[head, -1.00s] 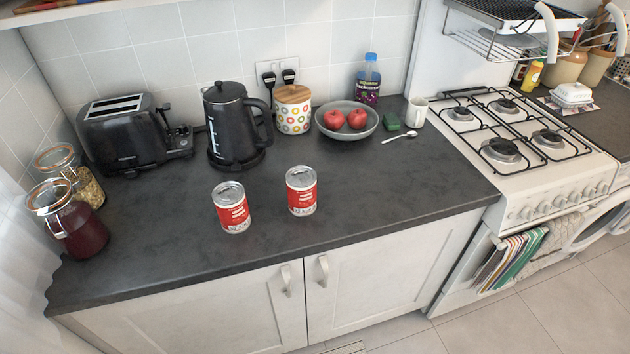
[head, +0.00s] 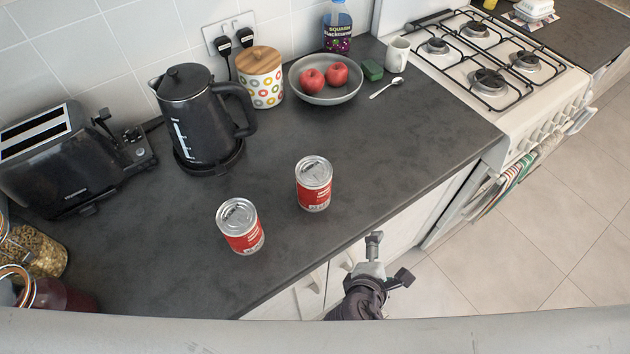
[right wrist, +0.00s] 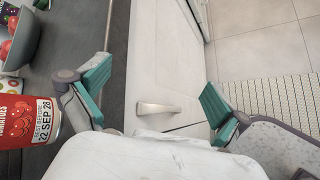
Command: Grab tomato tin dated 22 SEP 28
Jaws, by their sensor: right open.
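Two red-and-white tomato tins with silver lids stand upright on the dark counter (head: 150,240): a left tin (head: 241,227) and a right tin (head: 313,184). In the right wrist view, a tin (right wrist: 25,121) at the left edge shows "BEST BEFORE 22 SEP 28"; it appears to be the right tin. The dates cannot be read in the head view. My right gripper (head: 388,259) is open and empty, in front of the counter's front edge, apart from both tins. Its spread teal-padded fingers show in the right wrist view (right wrist: 153,88). My left gripper is not in view.
Behind the tins stand a black kettle (head: 198,115), a spotted jar (head: 261,80) and a grey bowl (head: 325,97) of apples. A toaster (head: 65,160) and glass jars are at left. The cooker (head: 500,90) is at right. Counter space right of the tins is clear.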

